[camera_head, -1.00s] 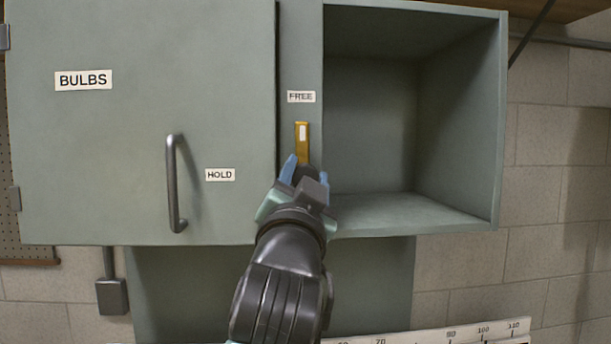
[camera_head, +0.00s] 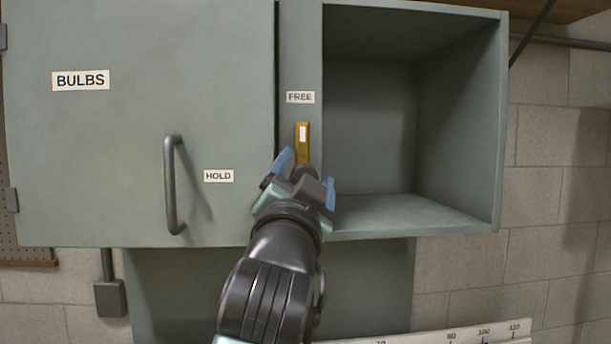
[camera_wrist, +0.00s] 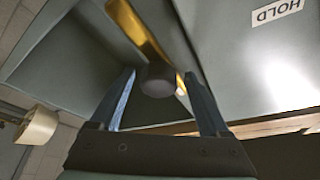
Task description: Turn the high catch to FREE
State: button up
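The high catch (camera_head: 302,143) is a brass lever with a white mark, on the narrow grey-green strip between the door and the open compartment. It stands upright, its upper end pointing at the FREE label (camera_head: 300,97). The HOLD label (camera_head: 218,176) is to its lower left on the door. My gripper (camera_head: 306,176) is at the catch's lower end, its blue fingers spread apart. In the wrist view the brass catch (camera_wrist: 136,28) runs up from a dark round knob (camera_wrist: 157,77), which shows between the open fingertips. Whether either finger touches the knob I cannot tell.
The BULBS door (camera_head: 110,130) is shut and has a dark bar handle (camera_head: 171,185) left of my gripper. An empty open compartment (camera_head: 385,125) is to the right. A ruler strip (camera_head: 470,334) shows below. A beige cylinder (camera_wrist: 38,125) shows in the wrist view.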

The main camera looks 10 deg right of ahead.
jog(key=shift+s+a+f+b, duration=0.1)
jog(key=shift+s+f+b, duration=0.2)
jog(key=shift+s, duration=0.1)
jog(key=b+v, duration=0.6)
jog(key=v, duration=0.6)
jog(key=shift+s+r, duration=0.1)
jog(key=shift+r, duration=0.05)
jog(key=s+a+r+n+t+y, duration=0.2)
jog(key=s+n+t+y, duration=0.3)
jog(key=s+n, duration=0.5)
jog(key=shift+s+r+t, duration=0.5)
jog(key=shift+s+t, duration=0.1)
jog(key=shift+s, duration=0.4)
jog(key=shift+a, duration=0.1)
